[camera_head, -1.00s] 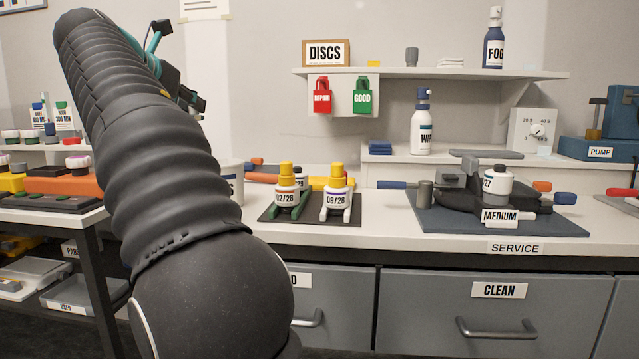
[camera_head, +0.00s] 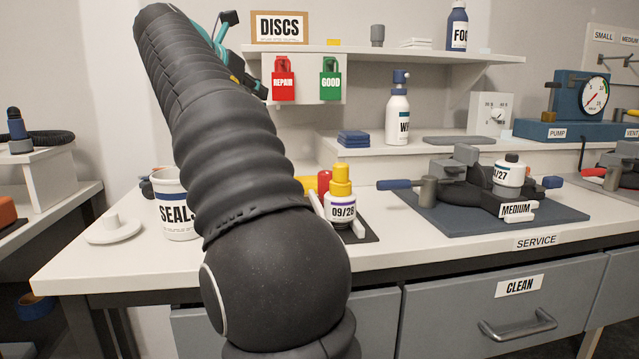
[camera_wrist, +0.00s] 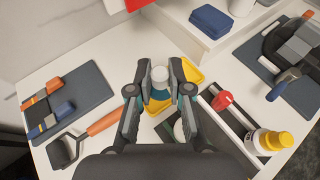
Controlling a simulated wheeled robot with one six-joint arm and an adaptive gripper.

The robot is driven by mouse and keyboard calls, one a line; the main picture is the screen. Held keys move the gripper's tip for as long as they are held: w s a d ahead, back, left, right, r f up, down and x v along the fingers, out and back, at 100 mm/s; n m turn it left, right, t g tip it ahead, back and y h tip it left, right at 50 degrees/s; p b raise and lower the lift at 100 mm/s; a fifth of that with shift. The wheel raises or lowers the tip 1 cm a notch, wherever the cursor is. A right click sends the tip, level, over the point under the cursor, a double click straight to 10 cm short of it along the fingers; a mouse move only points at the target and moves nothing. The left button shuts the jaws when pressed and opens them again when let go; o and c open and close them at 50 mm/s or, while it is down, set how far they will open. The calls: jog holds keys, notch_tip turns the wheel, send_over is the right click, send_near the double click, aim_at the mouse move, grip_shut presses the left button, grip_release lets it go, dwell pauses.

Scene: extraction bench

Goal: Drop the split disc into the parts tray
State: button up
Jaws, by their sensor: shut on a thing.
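My gripper (camera_wrist: 160,88) is shut on a small pale round piece (camera_wrist: 160,75) in the wrist view, held above the bench. I cannot tell whether this piece is split. A flat yellow thing (camera_wrist: 192,72), possibly a tray, lies below the jaws and is partly covered by them. No label on it can be read, so I cannot confirm that it is the parts tray.
A dark rack holds a yellow-capped bottle (camera_head: 341,205) and a red-topped item (camera_wrist: 222,99). A SEALS tub (camera_head: 172,212) stands left of my arm. A blue mat with tools (camera_wrist: 80,88) and an orange-handled tool (camera_wrist: 102,123) lie left of the jaws. A clamp fixture (camera_head: 475,185) sits right.

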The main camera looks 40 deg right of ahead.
jog(key=shift+w+d+f+m+g+h+b, duration=0.2)
jog(key=shift+w+d+f+m+g, duration=0.25)
jog(key=shift+d+f, duration=1.7)
jog(key=shift+w+d+f+m+g+h+b, duration=0.2)
jog(key=shift+d+f+m+g, duration=0.45)
jog(key=shift+d+f, duration=1.5)
jog(key=shift+w+d+f+m+g+b, duration=0.2)
jog(key=shift+w+d+f+m+g, duration=0.35)
jog(key=shift+d+f, duration=1.55)
jog(key=shift+s+a+f, duration=0.15)
jog(key=shift+a+f, duration=0.4)
jog(key=o, duration=0.8)
jog(key=v, duration=1.2)
